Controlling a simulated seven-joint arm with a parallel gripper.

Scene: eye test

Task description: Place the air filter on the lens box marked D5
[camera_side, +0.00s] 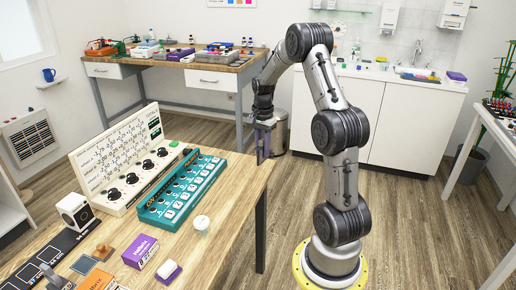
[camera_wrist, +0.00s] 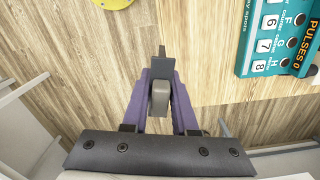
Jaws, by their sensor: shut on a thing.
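My gripper (camera_side: 264,146) hangs just beyond the right edge of the wooden table (camera_side: 236,190), over the floor. In the wrist view its purple fingers (camera_wrist: 160,100) are closed on a small grey object (camera_wrist: 160,98) with a darker block and a narrow upright tip. I cannot tell what this object is. I see nothing I can name for sure as the air filter. Two printed cartons lie at the table front, a purple carton (camera_side: 140,251) and an orange carton (camera_side: 97,281). I can read no D5 mark on either, so I cannot tell which thing is the lens box.
A teal counter panel (camera_side: 180,190) and a white knob panel (camera_side: 122,163) stand on the table. A white round pot (camera_side: 202,223), white-and-purple block (camera_side: 168,270), wooden stamp (camera_side: 103,251) and white cube (camera_side: 74,210) sit nearby. Bare wood lies right of the pot.

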